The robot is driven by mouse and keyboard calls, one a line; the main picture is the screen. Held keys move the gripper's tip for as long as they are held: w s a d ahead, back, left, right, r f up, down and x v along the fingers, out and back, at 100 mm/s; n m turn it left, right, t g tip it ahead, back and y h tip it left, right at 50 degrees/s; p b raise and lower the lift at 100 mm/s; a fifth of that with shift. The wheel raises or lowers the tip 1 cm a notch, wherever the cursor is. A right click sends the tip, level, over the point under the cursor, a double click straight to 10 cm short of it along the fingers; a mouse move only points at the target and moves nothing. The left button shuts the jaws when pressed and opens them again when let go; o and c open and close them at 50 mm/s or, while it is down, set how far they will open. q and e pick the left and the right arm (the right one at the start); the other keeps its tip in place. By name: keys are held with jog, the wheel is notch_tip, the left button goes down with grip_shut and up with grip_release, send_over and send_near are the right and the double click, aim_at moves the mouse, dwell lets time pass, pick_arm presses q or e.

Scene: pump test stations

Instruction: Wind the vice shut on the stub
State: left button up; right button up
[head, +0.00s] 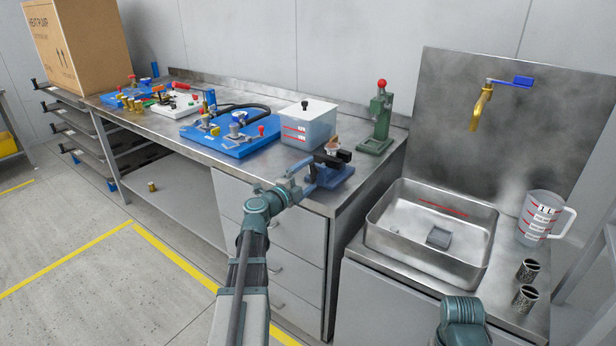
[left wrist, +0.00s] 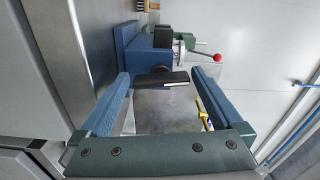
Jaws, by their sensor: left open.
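The blue vice (head: 333,177) stands at the bench's right front corner, with black parts on top. In the left wrist view the vice (left wrist: 148,52) is ahead of my gripper, with a dark crossbar (left wrist: 160,80) on its near side. My left gripper (head: 305,177) is open in front of the vice. In the left wrist view the left gripper (left wrist: 162,76) has its fingers on either side of the crossbar, with gaps at both ends. A small brownish piece (head: 333,143) shows above the vice; I cannot tell whether it is the stub or how the jaws sit on it.
A sink (head: 430,260) and jug (head: 541,217) are at the right.

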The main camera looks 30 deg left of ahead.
pick_arm(q)
jog(key=s+a, duration=0.1)
jog(key=s, duration=1.2)
jog(key=shift+s, duration=0.4)
jog(key=c, duration=0.4)
jog(key=n, duration=0.3)
jog(key=c, duration=0.4)
jog(key=shift+n, duration=1.2)
jog(key=shift+c, duration=0.5)
jog(key=n, duration=1.2)
jog(key=shift+d+r+n, duration=0.15)
jog(key=shift+n, duration=0.25)
